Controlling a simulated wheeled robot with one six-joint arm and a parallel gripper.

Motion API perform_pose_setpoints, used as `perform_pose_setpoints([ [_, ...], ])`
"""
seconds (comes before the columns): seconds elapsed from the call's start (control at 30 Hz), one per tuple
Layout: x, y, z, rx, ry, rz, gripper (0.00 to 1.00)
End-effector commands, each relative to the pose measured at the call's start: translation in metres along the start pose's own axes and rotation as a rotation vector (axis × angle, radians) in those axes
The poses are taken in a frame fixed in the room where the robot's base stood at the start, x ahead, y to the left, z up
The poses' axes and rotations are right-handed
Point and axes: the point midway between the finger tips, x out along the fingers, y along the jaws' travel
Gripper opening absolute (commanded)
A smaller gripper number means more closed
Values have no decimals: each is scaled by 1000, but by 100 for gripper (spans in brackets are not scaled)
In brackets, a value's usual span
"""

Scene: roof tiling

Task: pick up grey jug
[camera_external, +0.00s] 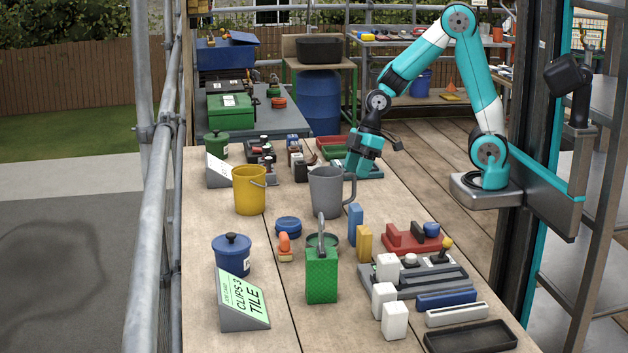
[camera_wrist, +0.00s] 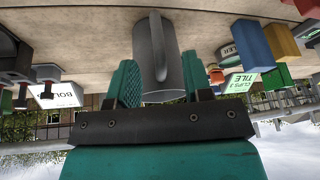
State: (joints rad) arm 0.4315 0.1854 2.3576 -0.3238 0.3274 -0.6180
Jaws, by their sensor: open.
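The grey jug (camera_external: 325,194) stands upright on the wooden table in the external view, with its handle on the right side facing my arm. My gripper (camera_external: 358,178) is just right of the jug, at about its handle. In the wrist view the picture is upside down; the jug (camera_wrist: 168,62) is straight ahead, its handle (camera_wrist: 158,45) toward me. The two teal jaws of my gripper (camera_wrist: 160,85) are apart, one on each side of the handle in the picture. I cannot tell whether either jaw touches the handle.
A yellow bucket (camera_external: 249,190) stands left of the jug. A blue block (camera_external: 355,224) and a yellow block (camera_external: 364,243) stand close in front of it.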

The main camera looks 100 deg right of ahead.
Motion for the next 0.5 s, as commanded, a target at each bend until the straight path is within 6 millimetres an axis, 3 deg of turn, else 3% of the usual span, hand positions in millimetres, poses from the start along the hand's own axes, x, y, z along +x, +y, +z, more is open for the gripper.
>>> perform_pose_setpoints([
  [0.3,42,0,2,0,-3,-3,46],
  [0.5,53,1,2,1,1,0,46],
])
